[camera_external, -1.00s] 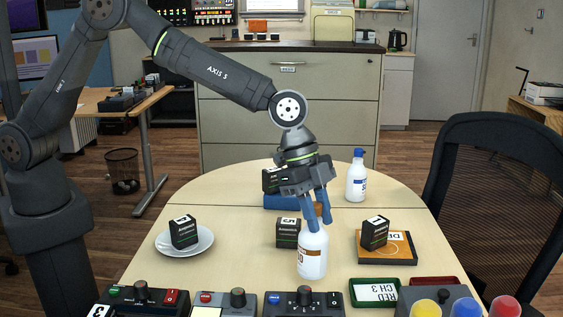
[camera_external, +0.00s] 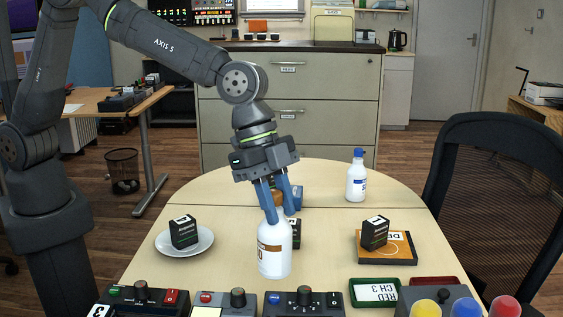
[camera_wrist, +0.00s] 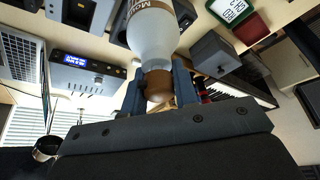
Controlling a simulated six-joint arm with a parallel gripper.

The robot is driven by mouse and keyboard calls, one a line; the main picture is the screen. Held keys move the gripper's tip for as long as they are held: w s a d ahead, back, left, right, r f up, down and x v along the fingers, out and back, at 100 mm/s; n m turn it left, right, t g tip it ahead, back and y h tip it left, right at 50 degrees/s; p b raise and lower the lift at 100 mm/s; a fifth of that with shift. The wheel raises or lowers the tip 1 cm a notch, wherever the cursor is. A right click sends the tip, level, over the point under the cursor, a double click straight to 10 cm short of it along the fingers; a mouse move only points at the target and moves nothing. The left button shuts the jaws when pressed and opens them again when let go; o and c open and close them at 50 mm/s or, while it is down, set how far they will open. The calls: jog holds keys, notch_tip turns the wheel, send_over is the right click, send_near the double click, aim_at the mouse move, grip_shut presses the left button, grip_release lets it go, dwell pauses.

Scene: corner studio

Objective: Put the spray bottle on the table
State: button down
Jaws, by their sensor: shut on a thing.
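My gripper (camera_external: 279,212) points down over the table (camera_external: 335,225) and is shut on the brown neck or cap of a white bottle (camera_external: 274,254) with a brown label. This bottle hangs upright at the front middle of the table; I cannot tell whether its base touches the surface. In the wrist view the white bottle (camera_wrist: 152,38) runs out from between my two fingers, its brown cap between them. A second white bottle with a blue top (camera_external: 357,177) stands upright at the table's back right, apart from my gripper.
A black box (camera_external: 294,230) stands close behind the held bottle. Control boxes (camera_external: 304,302) and a green-rimmed tray (camera_external: 374,281) line the front.

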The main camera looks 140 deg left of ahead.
jog(key=s+a+n+g+y, duration=0.1)
jog(key=s+a+n, duration=0.3)
jog(key=a, duration=0.9)
jog(key=s+a+n+y, duration=0.1)
jog(key=s+a+n, duration=0.1)
jog(key=s+a, duration=0.75)
jog(key=s+a+n+g+y, duration=0.1)
jog(key=s+a+n, duration=0.2)
jog(key=a, duration=1.3)
jog(key=s+a+n+y, duration=0.1)
jog(key=s+a+n, duration=0.3)
jog(key=s+a, duration=0.6)
jog(key=s+a+f, duration=0.8)
jog(key=f, duration=0.2)
jog(key=shift+s+f+g, duration=0.2)
jog(key=shift+s+g, duration=0.15)
jog(key=shift+g, duration=0.05)
jog(key=shift+f, duration=0.1)
jog(key=c, duration=1.6)
grip_release()
jog(key=shift+f, duration=0.15)
jog(key=o, duration=0.5)
jog(key=shift+c, duration=0.2)
